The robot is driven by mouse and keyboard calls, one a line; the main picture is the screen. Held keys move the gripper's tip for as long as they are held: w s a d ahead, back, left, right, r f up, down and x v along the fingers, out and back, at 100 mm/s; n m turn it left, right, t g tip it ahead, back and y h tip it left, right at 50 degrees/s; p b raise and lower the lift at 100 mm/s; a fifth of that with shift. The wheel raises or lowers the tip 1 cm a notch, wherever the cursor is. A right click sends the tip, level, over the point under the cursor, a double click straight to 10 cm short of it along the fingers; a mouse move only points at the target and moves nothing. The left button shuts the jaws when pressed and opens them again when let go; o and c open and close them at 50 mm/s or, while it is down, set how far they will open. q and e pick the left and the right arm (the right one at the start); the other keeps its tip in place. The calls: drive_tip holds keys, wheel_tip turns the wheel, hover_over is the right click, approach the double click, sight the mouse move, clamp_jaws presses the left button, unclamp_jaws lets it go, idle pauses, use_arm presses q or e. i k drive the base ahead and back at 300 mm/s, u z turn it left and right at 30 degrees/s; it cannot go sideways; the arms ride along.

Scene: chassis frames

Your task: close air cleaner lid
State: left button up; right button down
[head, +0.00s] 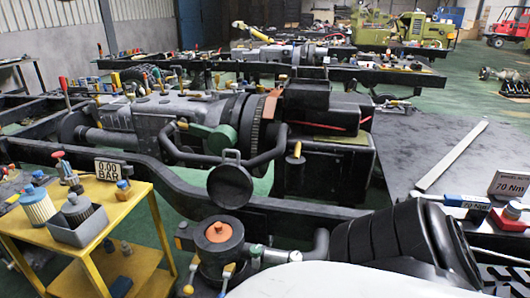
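The air cleaner (217,257) is a round dark grey housing at the bottom centre of the head view. An orange-brown round piece with a dark centre shows in its open top. A dark round disc (230,186), which looks like its lid, stands raised and nearly upright behind the housing, with a small loop at its upper edge. Small yellowish tabs sit around the housing; I cannot tell if they are latches. I make out neither my left nor my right gripper in this view.
A large black stepped cylinder (395,240) and a pale smooth shape (335,282) crowd the right and bottom. A yellow cart (140,196) with canisters stands at the left. The dark chassis rail (165,183) runs behind the housing. A grey slab (405,150) lies right.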

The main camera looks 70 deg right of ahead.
sight(230, 187)
drive_tip(key=z, duration=1.55)
